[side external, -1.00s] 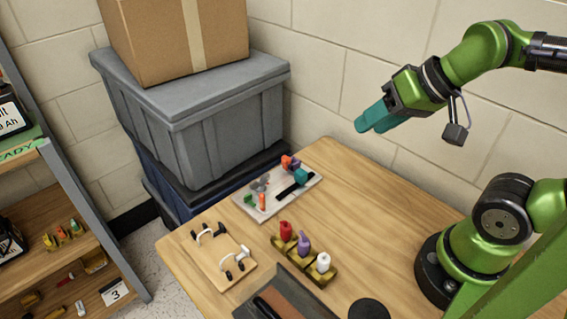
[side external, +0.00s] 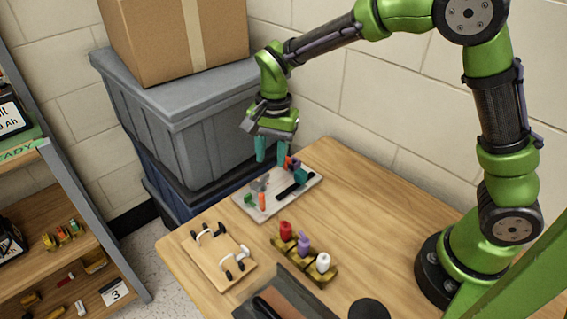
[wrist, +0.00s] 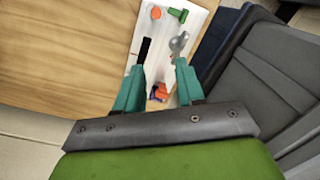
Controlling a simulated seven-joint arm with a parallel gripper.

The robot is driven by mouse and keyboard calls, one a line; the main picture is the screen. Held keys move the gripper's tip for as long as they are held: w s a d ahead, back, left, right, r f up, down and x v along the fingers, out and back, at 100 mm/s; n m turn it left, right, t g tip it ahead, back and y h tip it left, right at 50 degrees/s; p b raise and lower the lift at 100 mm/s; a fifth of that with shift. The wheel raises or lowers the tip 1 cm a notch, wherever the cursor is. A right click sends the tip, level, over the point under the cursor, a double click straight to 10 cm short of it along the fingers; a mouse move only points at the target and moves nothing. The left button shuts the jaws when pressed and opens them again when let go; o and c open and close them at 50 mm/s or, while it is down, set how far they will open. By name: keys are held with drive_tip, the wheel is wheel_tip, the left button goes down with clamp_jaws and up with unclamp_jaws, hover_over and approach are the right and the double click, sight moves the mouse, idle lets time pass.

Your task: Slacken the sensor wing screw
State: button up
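The pale board (side external: 270,212) on the table carries several small fittings. They are a grey paddle-like piece (side external: 260,184), an upright orange piece (side external: 262,201), a green piece (side external: 248,199), a black bar (side external: 290,187), and an orange and purple fitting (side external: 290,162) beside a teal block (side external: 301,176). I cannot tell which is the sensor wing screw. My gripper (side external: 271,161) points down above the board's far end, open and empty. In the wrist view its teal fingers stand apart, with the orange and purple fitting (wrist: 158,92) showing between them and partly hidden.
The table's right side is mostly clear.

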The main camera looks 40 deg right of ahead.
sight(260, 177)
drive_tip(key=w+m, duration=0.2)
drive_tip(key=m, duration=0.1)
drive_tip(key=w+a+m, duration=0.1)
drive_tip(key=w, duration=0.1)
drive_tip(key=shift+f+m+h, duration=0.3)
drive_tip(key=shift+f+m, duration=0.1)
drive_tip(key=shift+s+m, duration=0.2)
drive_tip(key=shift+m, duration=0.4)
drive_tip(key=shift+f, duration=4.55)
drive_tip(key=shift+r, duration=0.15)
clamp_jaws()
